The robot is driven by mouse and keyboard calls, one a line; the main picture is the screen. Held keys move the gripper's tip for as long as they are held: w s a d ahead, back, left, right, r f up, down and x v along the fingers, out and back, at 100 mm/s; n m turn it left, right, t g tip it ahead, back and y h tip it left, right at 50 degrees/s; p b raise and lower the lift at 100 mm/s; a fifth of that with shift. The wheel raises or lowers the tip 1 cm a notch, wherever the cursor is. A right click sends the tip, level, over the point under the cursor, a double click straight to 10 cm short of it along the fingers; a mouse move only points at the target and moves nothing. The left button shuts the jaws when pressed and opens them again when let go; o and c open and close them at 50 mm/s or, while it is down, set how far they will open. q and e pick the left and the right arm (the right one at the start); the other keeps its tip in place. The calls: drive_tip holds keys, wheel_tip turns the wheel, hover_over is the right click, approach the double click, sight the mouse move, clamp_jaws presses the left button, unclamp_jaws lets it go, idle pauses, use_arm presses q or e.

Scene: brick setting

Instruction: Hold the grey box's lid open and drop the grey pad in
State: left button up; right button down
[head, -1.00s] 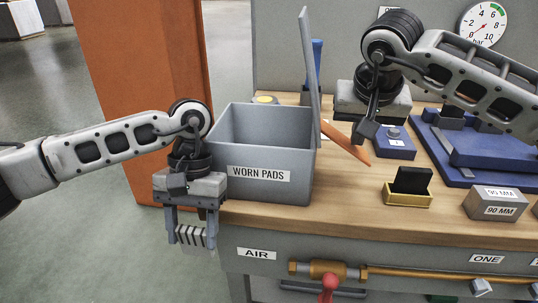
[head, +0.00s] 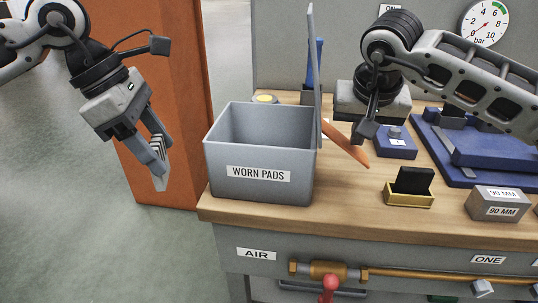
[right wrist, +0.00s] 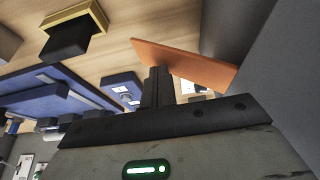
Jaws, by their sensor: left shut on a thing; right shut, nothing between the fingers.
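The grey box (head: 258,178), labelled WORN PADS, stands on the bench's left end. Its lid (head: 313,60) stands upright at the right side, seen nearly edge-on, and the box is open. An orange tab (head: 346,145) slopes down to the right beside the lid. My left gripper (head: 160,165) is shut on the ribbed grey pad (head: 157,150), left of the box and beyond the bench edge. My right gripper (right wrist: 158,85) is shut and empty by the orange tab (right wrist: 185,65) in the right wrist view; I cannot tell if they touch.
A black block in a yellow tray (head: 409,200), a grey 90 MM block (head: 496,204) and a blue fixture (head: 480,150) stand to the right. An orange post (head: 160,170) rises behind my left gripper. A brass pipe (head: 420,275) runs along the bench front.

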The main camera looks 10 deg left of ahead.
use_arm(q)
drive_tip(key=w+d+r+n, duration=0.1)
drive_tip(key=w+r, duration=0.1)
drive_tip(key=w+d+r+n+t, duration=0.1)
drive_tip(key=w+d+r+n, duration=0.1)
drive_tip(key=w, duration=0.1)
drive_tip(key=w+d+r+n+y, duration=0.1)
drive_tip(key=w+r+n, duration=0.1)
drive_tip(key=shift+w+d+t, duration=0.2)
drive_tip(key=shift+d+t, duration=0.2)
drive_tip(key=w+d+r+n+t+y, duration=0.1)
drive_tip(key=w+d+r+n+y, duration=0.15)
drive_tip(key=w+d+n, duration=0.55)
wheel_tip(320, 180, down, 7)
drive_tip(key=s+n, duration=0.1)
drive_tip(key=shift+s+a+r+y, duration=0.15)
drive_tip(key=shift+r+y, duration=0.05)
drive_tip(key=shift+y, duration=0.15)
drive_tip(key=o, duration=1.1)
